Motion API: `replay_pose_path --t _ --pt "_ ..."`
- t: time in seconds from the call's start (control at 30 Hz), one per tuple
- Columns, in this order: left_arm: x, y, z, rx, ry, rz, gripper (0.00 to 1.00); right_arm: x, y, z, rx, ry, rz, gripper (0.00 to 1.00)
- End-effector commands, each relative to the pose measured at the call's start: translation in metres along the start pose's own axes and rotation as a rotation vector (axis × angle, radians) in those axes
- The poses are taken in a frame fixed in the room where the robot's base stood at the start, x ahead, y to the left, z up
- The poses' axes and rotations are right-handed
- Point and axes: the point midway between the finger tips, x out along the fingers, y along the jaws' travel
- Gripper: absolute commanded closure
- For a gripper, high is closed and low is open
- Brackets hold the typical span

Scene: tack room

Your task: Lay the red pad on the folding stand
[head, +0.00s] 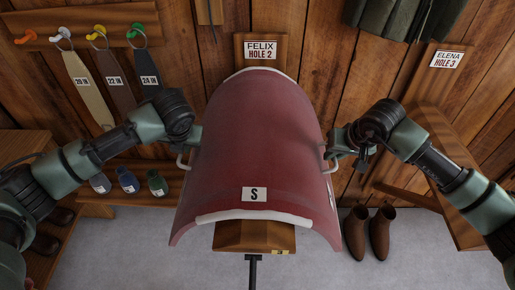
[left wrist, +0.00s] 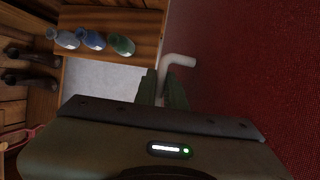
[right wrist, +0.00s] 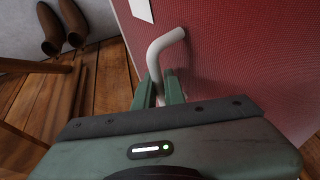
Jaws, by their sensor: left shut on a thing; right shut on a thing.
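The red pad (head: 255,140), a large arched piece with pale end edges and an "S" label, fills the middle of the head view. My left gripper (head: 187,146) is shut on the white handle (left wrist: 180,61) on the pad's left side. My right gripper (head: 333,152) is shut on the white handle (right wrist: 162,48) on its right side. A wooden bar (head: 254,236) with a small yellow tag and a dark rod below shows under the pad's near end. I cannot tell whether the pad touches it.
A "FELIX HOLE 2" board (head: 260,50) is on the wall behind the pad. Brown boots (head: 381,232) stand on the floor at right, near a wooden rack (head: 447,175). Bottles (head: 128,181) stand on a left shelf; straps (head: 84,85) hang above.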

Motion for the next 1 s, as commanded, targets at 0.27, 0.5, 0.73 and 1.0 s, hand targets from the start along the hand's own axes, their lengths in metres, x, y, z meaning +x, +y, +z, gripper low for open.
replay_pose_path --t 0.27,0.5,0.73,1.0 --pt "-0.0004 0.0004 0.0006 -0.001 -0.001 0.001 1.00 -0.0005 0.0003 -0.0007 0.000 0.002 0.000 1.00" --pt "-0.0004 0.0005 0.0007 -0.001 -0.002 0.001 1.00 -0.0005 0.0003 -0.0008 0.000 0.002 0.001 1.00" --pt "-0.0004 0.0005 0.0008 -0.001 -0.002 0.001 1.00 -0.0005 0.0004 -0.0009 0.000 0.002 0.001 1.00" --pt "-0.0056 0.0018 0.0034 -0.002 -0.003 0.001 1.00 -0.0059 -0.0008 -0.0036 0.000 0.004 0.000 1.00"
